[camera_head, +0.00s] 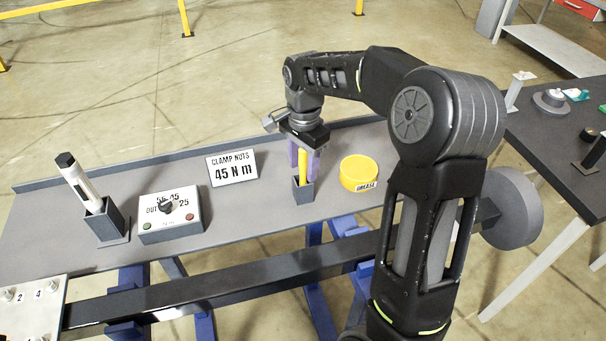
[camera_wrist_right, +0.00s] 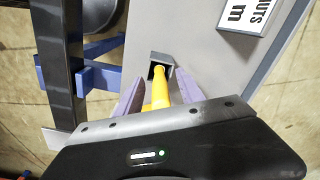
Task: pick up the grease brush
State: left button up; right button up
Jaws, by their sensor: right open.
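The grease brush (camera_head: 302,168) shows as a yellow handle standing upright in a small grey holder (camera_head: 303,193) on the grey shelf. My right gripper (camera_head: 305,170) is over the holder, with its purple fingers on either side of the handle. In the right wrist view the yellow handle (camera_wrist_right: 159,92) lies between the two open fingers (camera_wrist_right: 156,98), and its lower end goes into the holder (camera_wrist_right: 160,62). I cannot tell whether either finger touches the handle. The bristles are hidden. My left gripper is not in view.
A yellow grease tin (camera_head: 359,172) stands right of the holder. A "CLAMP NUTS 45 N m" sign (camera_head: 232,168), a control box (camera_head: 170,215) and a white-and-black tool (camera_head: 80,182) in a grey stand are to the left. A dark table (camera_head: 550,130) is at right.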

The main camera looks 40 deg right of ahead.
jog(key=shift+c, duration=0.5)
grip_shut()
dwell(0.3)
